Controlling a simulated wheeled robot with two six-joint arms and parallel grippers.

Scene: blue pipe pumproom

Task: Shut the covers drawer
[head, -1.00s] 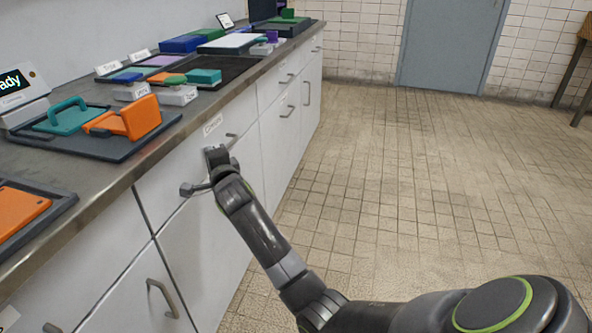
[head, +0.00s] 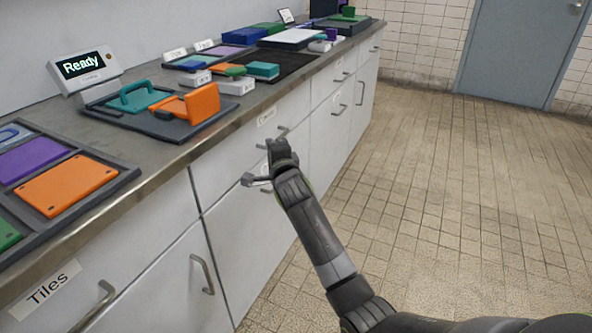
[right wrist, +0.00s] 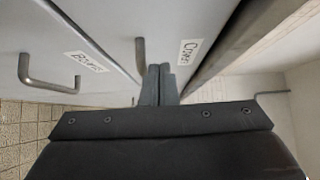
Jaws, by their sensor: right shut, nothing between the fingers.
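The covers drawer (head: 232,152) is in the row under the counter, with its label (head: 266,117) near its top edge. Its front looks about level with its neighbours, but I cannot tell whether a small gap is left. Its handle (head: 284,131) is partly behind my right gripper (head: 278,150). In the right wrist view the right gripper (right wrist: 159,84) is shut and empty. Its fingertips point at the drawer front beside the handle (right wrist: 140,58), near the label (right wrist: 188,52). I cannot tell whether they touch. My left gripper is in neither view.
The counter (head: 165,158) above holds trays with coloured parts and a "Ready" display (head: 84,68). A tiles drawer (head: 95,280) is at lower left. The tiled floor (head: 430,210) at right is open.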

